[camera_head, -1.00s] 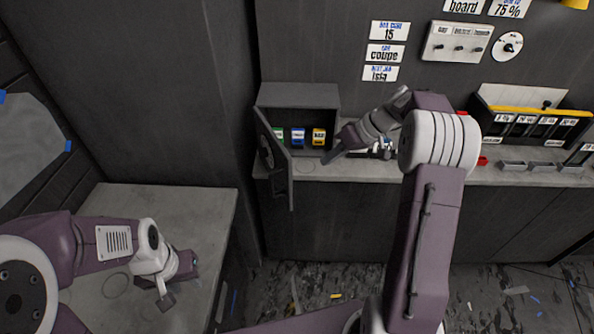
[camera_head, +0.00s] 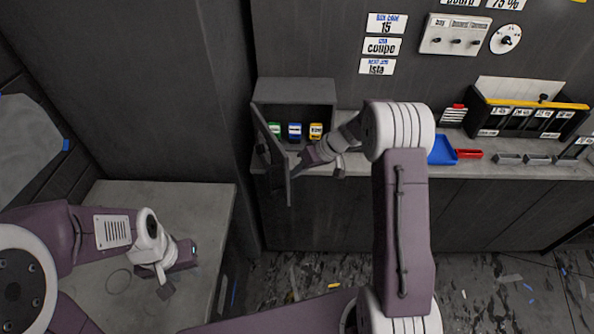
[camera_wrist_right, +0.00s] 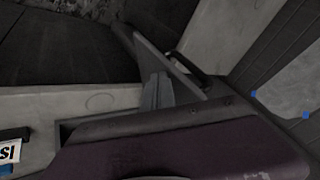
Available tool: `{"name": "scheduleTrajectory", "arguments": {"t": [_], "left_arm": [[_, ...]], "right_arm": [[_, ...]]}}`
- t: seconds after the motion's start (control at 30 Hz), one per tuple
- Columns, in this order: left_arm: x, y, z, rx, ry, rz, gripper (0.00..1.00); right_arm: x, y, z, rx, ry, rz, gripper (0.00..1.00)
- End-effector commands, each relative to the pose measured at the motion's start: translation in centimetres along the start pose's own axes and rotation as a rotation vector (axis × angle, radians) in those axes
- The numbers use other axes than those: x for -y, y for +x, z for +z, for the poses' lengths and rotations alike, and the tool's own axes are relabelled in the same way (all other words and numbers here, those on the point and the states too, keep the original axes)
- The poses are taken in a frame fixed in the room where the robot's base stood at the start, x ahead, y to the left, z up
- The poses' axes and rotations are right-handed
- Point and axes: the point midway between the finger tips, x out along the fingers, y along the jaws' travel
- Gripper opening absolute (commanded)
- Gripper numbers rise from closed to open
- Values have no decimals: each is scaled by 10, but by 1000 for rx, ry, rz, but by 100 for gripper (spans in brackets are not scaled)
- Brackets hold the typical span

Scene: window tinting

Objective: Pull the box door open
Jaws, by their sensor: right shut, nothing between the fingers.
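The grey box (camera_head: 295,90) stands on the back counter. Its door (camera_head: 272,150) is hinged at the left and stands swung open toward me, showing the inside. My right gripper (camera_head: 298,163) is shut and empty on the inner side of the door, close to it; I cannot tell whether they touch. In the right wrist view the shut fingers (camera_wrist_right: 157,92) point at the door panel (camera_wrist_right: 165,58), and a dark handle (camera_wrist_right: 190,70) shows on its far side. My left gripper (camera_head: 178,272) hangs over the left table, away from the box; its jaw opening is unclear.
Green, blue and yellow labelled items (camera_head: 295,131) stand inside the box. A blue tray (camera_head: 441,150) and a red tray (camera_head: 468,154) lie further right on the counter. A tall dark wall (camera_head: 215,90) rises just left of the box. Scraps litter the floor.

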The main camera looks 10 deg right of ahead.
Motion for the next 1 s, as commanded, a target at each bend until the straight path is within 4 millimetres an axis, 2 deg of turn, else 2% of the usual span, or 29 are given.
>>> {"name": "scheduleTrajectory", "arguments": {"t": [0.07, 0.17, 0.3, 0.4, 0.5, 0.63, 1.0], "left_arm": [[0, 1, 0, 0, 0, 0, 36], [0, 14, 1, 0, 0, 0, 36], [1, 47, 5, 0, 0, 0, 36], [1, 59, 6, 1, 0, 0, 36], [1, 62, 7, 0, 0, 0, 36], [1, 63, 7, 0, 0, 0, 36], [1, 62, 6, 0, 0, 0, 36]], "right_arm": [[0, 0, 0, -1, 1, 1, 0], [7, 8, 1, -12, 18, 13, 0], [35, 29, 5, -57, 100, 58, 0], [59, 39, 2, -92, 166, 92, 0], [77, 46, -3, -104, 190, 103, 0], [90, 52, -6, -103, 193, 103, 0], [93, 52, -7, -103, 194, 103, 0]]}}
